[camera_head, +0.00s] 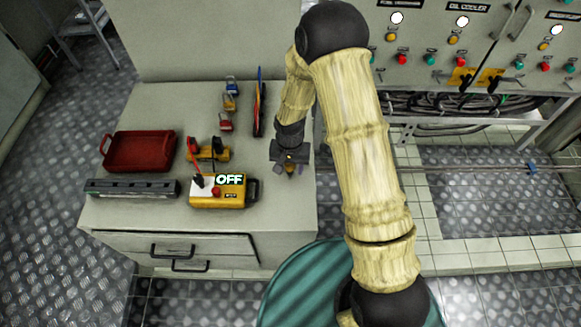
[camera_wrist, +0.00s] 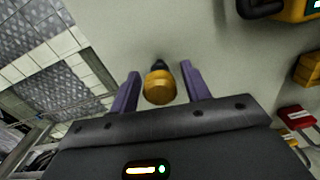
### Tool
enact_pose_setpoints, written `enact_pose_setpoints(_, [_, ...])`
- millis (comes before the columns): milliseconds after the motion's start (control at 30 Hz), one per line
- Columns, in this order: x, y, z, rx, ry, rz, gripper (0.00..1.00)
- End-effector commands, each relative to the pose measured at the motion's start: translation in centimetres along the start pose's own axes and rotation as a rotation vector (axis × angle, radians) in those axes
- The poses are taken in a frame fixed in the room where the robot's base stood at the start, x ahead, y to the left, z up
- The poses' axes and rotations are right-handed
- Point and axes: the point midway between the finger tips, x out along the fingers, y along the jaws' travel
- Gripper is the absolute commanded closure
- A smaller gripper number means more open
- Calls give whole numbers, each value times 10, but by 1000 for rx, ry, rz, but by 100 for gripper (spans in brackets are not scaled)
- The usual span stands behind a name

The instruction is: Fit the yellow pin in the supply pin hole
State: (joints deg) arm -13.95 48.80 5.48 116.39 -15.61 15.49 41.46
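The yellow pin (camera_wrist: 158,88) shows in the wrist view with a round yellow head and a dark end, over the pale worktop. My gripper (camera_wrist: 160,70) is open, with one purple finger on each side of the pin and a visible gap on both sides. In the head view my gripper (camera_head: 290,168) is low over the right side of the worktop, and a small bit of yellow shows at its fingers. I cannot make out the supply pin hole in either view.
The worktop (camera_head: 270,215) also holds a yellow meter marked OFF (camera_head: 217,192), a red tray (camera_head: 140,151), a grey bar (camera_head: 132,188), a yellow-and-red tool (camera_head: 208,150) and several padlocks (camera_head: 230,100). A control panel (camera_head: 430,30) with buttons stands at the upper right.

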Motion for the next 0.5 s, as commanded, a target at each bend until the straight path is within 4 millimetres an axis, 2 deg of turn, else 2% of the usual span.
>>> enact_pose_setpoints(33, [0,0,0,0,0,0,64])
enact_pose_setpoints(167, [0,0,0,0,0,0,89])
enact_pose_setpoints(200, [0,0,0,0,0,0,92])
enact_pose_setpoints(267, [0,0,0,0,0,0,96])
enact_pose_setpoints(500, [-6,0,0,0,0,0,96])
